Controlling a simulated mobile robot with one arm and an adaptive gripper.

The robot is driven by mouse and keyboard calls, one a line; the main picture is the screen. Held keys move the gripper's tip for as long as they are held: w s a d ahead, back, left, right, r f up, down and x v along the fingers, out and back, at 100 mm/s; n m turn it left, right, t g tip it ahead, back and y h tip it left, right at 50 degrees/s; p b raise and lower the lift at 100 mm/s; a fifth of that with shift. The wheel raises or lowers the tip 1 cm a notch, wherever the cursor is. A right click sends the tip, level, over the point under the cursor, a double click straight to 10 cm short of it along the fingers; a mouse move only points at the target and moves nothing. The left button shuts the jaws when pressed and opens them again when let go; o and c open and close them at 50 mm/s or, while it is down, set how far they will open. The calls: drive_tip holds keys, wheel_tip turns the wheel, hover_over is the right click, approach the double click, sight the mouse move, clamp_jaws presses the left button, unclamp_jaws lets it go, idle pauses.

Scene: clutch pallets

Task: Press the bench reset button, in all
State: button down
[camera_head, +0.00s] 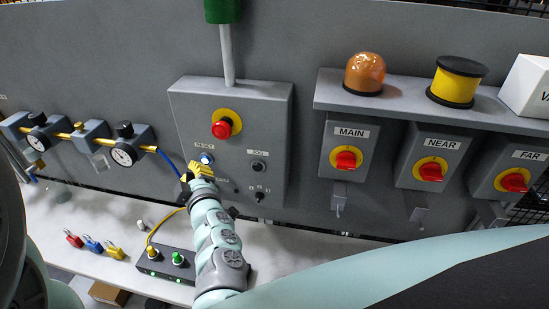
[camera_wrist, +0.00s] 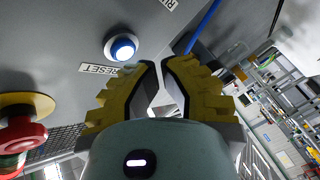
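The reset button (camera_head: 206,158) is a round blue-lit button in a pale ring, under a RESET label on the grey control box (camera_head: 262,105). In the wrist view the button (camera_wrist: 122,47) shows left of and beyond my fingertips. My gripper (camera_head: 201,168) has yellow ribbed fingers and is just below the button in the head view. In the wrist view my gripper (camera_wrist: 159,63) has its tips drawn close together, with a narrow gap farther down and nothing held. The tips look apart from the button; the exact distance cannot be told.
A red emergency stop (camera_head: 222,129) sits above the button, and a JOG button (camera_head: 259,166) is to its right. A gauge (camera_head: 124,154) and blue hose are to the left. A black box with lit buttons (camera_head: 167,264) and small padlocks (camera_head: 92,244) are on the bench below.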

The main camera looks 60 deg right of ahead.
drive_tip(key=shift+w+d, duration=0.1)
drive_tip(key=shift+d, duration=0.1)
idle(0.7)
drive_tip(key=shift+w+d, duration=0.1)
drive_tip(key=shift+d, duration=0.1)
drive_tip(key=shift+w+d, duration=0.15)
drive_tip(key=shift+d, duration=0.25)
idle(0.8)
idle(0.4)
drive_tip(key=shift+s+a+b, duration=0.35)
drive_tip(key=shift+s+a, duration=0.05)
drive_tip(key=shift+a, duration=0.35)
drive_tip(key=shift+a, duration=0.1)
drive_tip(key=a, duration=0.1)
drive_tip(key=s+a, duration=0.1)
drive_tip(key=a, duration=0.1)
drive_tip(key=s+a, duration=0.1)
drive_tip(key=shift+a+b, duration=0.2)
drive_tip(key=shift+b, duration=0.2)
drive_tip(key=shift+w, duration=0.1)
idle(0.4)
